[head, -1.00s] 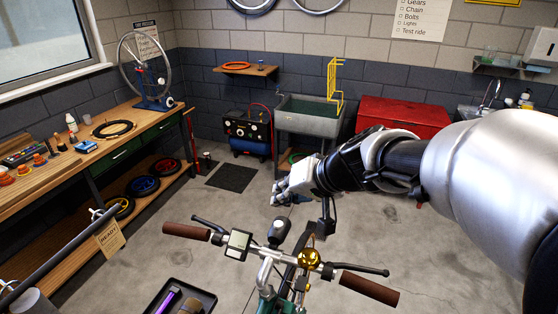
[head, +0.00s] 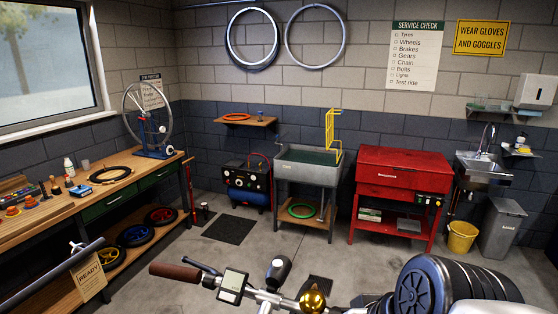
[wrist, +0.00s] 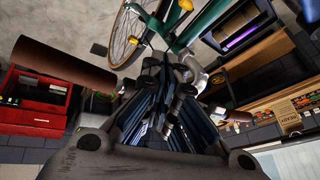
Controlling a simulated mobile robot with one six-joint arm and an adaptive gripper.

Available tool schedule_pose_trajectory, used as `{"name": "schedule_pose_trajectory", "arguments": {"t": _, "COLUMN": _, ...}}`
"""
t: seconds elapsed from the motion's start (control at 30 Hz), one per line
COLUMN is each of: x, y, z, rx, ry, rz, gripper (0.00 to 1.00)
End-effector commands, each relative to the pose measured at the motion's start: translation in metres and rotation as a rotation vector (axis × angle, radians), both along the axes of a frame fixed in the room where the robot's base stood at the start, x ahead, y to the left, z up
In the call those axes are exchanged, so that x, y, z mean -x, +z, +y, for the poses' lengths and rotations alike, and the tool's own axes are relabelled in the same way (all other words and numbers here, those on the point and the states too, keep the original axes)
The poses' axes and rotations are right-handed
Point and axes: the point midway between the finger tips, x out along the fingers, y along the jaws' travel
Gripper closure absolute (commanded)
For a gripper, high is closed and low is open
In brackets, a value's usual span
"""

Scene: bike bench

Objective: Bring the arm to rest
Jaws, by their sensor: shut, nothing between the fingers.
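My gripper (wrist: 168,80) shows in the wrist view, its dark fingers shut with nothing between them. Behind it in that view are the bike's green frame (wrist: 207,22), its front wheel (wrist: 123,38) and a brown handlebar grip (wrist: 65,65). In the head view my arm is folded low at the lower right, and my gripper is out of sight there. The bike's handlebar shows at the bottom of the head view, with a brown grip (head: 175,272), a small display (head: 232,285) and a brass bell (head: 312,300). The right part of the handlebar is hidden by my arm.
A wooden workbench (head: 110,195) with tools and a wheel stand lines the left wall. A red cabinet (head: 400,180), a grey sink tub (head: 308,165), a yellow bucket (head: 462,237) and a grey bin (head: 503,228) stand at the back. The floor between is mostly clear.

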Motion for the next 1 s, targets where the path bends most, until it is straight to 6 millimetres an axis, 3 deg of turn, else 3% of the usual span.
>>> {"name": "schedule_pose_trajectory", "arguments": {"t": 0.03, "x": 0.02, "y": -0.023, "z": -0.013, "rx": 0.048, "ry": -0.018, "rz": -0.001, "gripper": 1.0}}
{"name": "schedule_pose_trajectory", "arguments": {"t": 0.1, "x": 0.04, "y": -0.04, "z": -0.029, "rx": 0.106, "ry": -0.046, "rz": 0.009, "gripper": 1.0}}
{"name": "schedule_pose_trajectory", "arguments": {"t": 0.3, "x": 0.068, "y": -0.061, "z": -0.054, "rx": 0.194, "ry": -0.096, "rz": 0.015, "gripper": 1.0}}
{"name": "schedule_pose_trajectory", "arguments": {"t": 1.0, "x": 0.069, "y": -0.06, "z": -0.056, "rx": 0.201, "ry": -0.099, "rz": 0.017, "gripper": 1.0}}
